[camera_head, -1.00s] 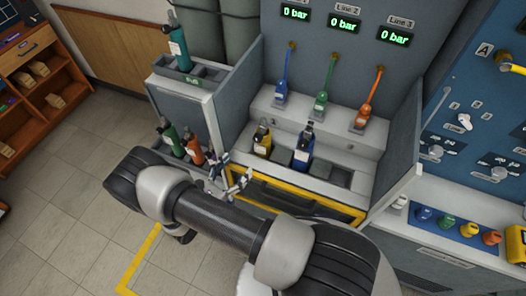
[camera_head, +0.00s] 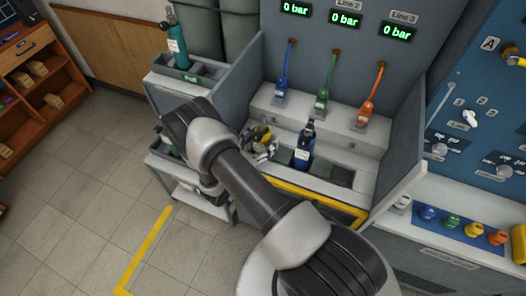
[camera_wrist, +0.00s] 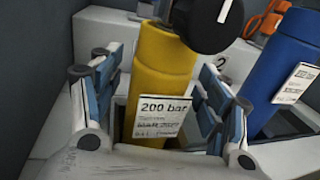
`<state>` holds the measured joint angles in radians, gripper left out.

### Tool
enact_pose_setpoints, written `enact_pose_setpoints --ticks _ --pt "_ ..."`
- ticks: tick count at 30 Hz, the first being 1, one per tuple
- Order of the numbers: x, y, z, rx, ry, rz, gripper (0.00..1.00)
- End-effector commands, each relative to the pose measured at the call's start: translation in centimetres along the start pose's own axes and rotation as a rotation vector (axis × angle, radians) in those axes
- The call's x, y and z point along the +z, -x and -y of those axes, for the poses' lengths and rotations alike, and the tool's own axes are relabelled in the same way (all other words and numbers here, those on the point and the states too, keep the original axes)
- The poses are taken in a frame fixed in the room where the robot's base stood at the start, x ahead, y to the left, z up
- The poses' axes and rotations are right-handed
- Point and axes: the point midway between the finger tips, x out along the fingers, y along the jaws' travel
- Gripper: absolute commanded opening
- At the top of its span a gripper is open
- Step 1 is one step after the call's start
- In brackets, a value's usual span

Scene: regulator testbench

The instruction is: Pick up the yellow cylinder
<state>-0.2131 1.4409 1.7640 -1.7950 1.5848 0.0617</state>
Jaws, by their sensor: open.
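The yellow cylinder (camera_wrist: 160,72) stands in a slot of the bench, with a black top and a white "200 bar" label. In the wrist view it is between the two fingers of my gripper (camera_wrist: 155,105), which is open, one finger on each side. I see a gap at least on the left; contact on the right I cannot tell. In the head view my gripper (camera_head: 259,146) is at the bench, and only a little of the yellow cylinder (camera_head: 262,132) shows behind it.
A blue cylinder (camera_head: 303,150) stands close on the right, also in the wrist view (camera_wrist: 280,72). Blue, green and orange hose connectors (camera_head: 281,90) hang on the step behind. A teal cylinder (camera_head: 176,45) stands on the left cabinet. The bench's right-hand slot (camera_head: 338,172) is empty.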

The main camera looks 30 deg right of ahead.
Motion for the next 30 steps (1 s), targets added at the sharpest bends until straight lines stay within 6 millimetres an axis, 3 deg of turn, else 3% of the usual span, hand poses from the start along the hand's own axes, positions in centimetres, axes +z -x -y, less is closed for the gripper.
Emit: enact_pose_setpoints --ticks 8,30 --pt "0.06 -0.32 -0.02 0.0 0.0 0.0 0.7" --pt "0.03 -0.3 0.01 0.0 0.0 0.0 0.21"
